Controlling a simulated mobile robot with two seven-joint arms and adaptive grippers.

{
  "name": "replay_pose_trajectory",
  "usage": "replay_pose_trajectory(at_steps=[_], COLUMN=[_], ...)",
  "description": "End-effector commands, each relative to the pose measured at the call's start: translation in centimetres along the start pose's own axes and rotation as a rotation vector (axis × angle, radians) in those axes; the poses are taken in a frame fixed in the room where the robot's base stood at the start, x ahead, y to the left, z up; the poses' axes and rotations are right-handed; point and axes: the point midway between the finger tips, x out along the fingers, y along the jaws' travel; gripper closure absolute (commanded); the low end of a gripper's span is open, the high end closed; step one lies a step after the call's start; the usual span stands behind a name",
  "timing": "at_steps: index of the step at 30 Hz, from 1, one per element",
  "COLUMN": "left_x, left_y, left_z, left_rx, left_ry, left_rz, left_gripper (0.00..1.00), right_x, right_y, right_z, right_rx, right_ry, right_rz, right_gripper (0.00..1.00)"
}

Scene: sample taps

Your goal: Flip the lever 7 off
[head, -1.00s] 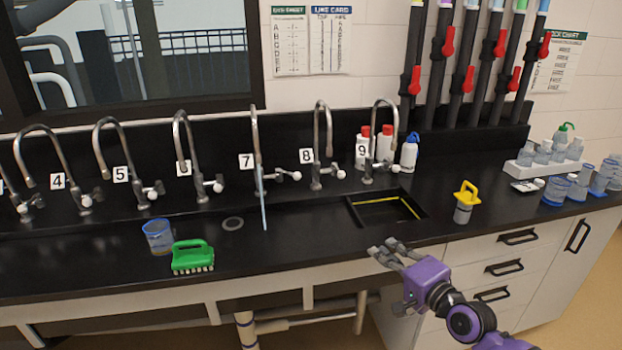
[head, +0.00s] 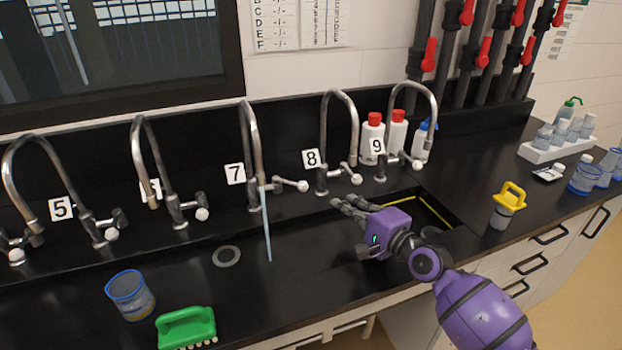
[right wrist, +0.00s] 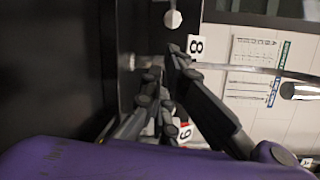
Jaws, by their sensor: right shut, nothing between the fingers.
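Tap 7 (head: 251,150) stands behind the sink, with its number label (head: 235,174) at its left. A thin blue stream of water (head: 266,228) runs from its spout. Its lever (head: 288,183) sticks out to the right and ends in a white knob. In the right wrist view, a white knob (right wrist: 172,18) near the top edge looks like the same one. My right gripper (head: 344,202) is shut and empty over the sink, right of the lever and below tap 8, apart from the lever. Its fingers (right wrist: 166,80) partly hide the area around tap 8. My left gripper is not in view.
Tap 8 (head: 325,130) and its white-knobbed lever (head: 345,177) stand close behind my right gripper. Tap 9 (head: 388,125) is farther right, with bottles (head: 372,140) behind it. A green brush (head: 186,328) and a blue-rimmed beaker (head: 130,295) are at the front left.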

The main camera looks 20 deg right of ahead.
Motion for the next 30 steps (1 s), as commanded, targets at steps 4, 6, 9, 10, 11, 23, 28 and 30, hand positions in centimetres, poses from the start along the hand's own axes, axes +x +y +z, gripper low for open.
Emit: replay_pose_trajectory(at_steps=[4,6,9,10,11,23,28,30], left_x=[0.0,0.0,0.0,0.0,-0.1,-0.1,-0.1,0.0], left_y=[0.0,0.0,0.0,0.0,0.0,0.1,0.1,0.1], left_z=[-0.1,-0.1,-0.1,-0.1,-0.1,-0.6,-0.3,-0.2], left_rx=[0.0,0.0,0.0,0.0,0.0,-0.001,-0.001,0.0], left_ry=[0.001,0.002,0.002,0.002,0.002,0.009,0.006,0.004], left_rz=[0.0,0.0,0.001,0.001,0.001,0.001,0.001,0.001], left_gripper=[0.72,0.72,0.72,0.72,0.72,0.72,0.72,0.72], right_x=[0.0,0.0,0.0,0.0,0.0,4.8,7.7,8.6], right_y=[0.1,0.1,0.1,0.1,0.1,-0.1,0.0,0.1], right_z=[0.0,0.0,0.0,0.0,0.0,0.0,0.0,0.0], right_rx=[0.0,0.0,0.0,0.0,0.0,-0.001,-0.001,-0.001], right_ry=[0.0,0.0,0.0,0.0,0.0,0.0,0.0,0.0], right_rz=[0.001,0.001,0.001,0.001,0.001,-0.001,0.0,0.0], right_gripper=[1.0,1.0,1.0,1.0,1.0,1.0,1.0,1.0])
